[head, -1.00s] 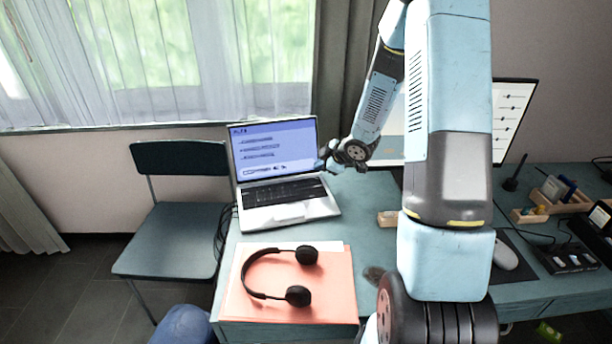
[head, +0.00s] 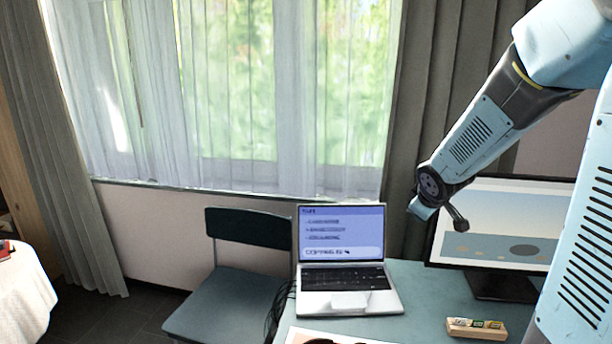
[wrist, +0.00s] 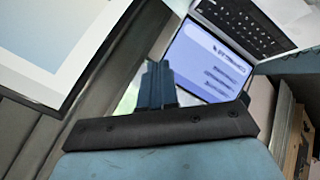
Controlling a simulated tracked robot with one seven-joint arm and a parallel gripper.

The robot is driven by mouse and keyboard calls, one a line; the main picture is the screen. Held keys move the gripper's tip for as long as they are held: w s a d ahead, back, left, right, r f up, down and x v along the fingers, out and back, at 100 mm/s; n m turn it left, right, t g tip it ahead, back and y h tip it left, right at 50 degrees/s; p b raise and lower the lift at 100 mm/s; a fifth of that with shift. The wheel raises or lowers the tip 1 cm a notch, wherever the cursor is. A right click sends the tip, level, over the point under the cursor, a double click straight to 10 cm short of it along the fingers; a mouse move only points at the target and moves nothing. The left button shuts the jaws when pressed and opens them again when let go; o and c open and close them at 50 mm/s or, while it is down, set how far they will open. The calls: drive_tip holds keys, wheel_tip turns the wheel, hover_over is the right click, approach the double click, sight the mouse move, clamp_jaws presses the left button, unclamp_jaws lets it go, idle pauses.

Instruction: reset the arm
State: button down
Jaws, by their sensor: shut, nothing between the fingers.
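My arm (head: 480,135) reaches in from the upper right in the head view, bent and pointing down and left. Its end hangs in the air in front of the curtain, between the laptop and the monitor. In the wrist view my gripper (wrist: 157,68) shows its two blue fingers close together, shut with nothing between them. It touches nothing that I can see. In the head view the fingers are too small to make out clearly.
An open laptop (head: 345,275) stands on the teal desk (head: 415,282). A monitor (head: 500,235) stands to its right, close beyond my arm's end. A small wooden holder (head: 476,328) is in front. A chair (head: 245,275) is left of the desk, below the curtained window (head: 270,90).

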drive_tip(key=s+a+r+m, duration=0.2)
drive_tip(key=s+r, duration=0.1)
drive_tip(key=s, duration=0.6)
drive_tip(key=s+a+r+m+g+y, duration=0.1)
drive_tip(key=s+a+r+m, duration=0.1)
drive_tip(key=s, duration=0.6)
drive_tip(key=s+a+r+m+g, duration=0.1)
drive_tip(key=s+a+r+m, duration=0.1)
drive_tip(key=s+r, duration=0.3)
drive_tip(key=s+m, duration=0.1)
drive_tip(key=s, duration=0.3)
drive_tip(key=shift+s+r+m+y, duration=0.15)
drive_tip(key=shift+s+m+y, duration=0.15)
drive_tip(key=shift+m, duration=0.1)
drive_tip(key=shift+d, duration=0.1)
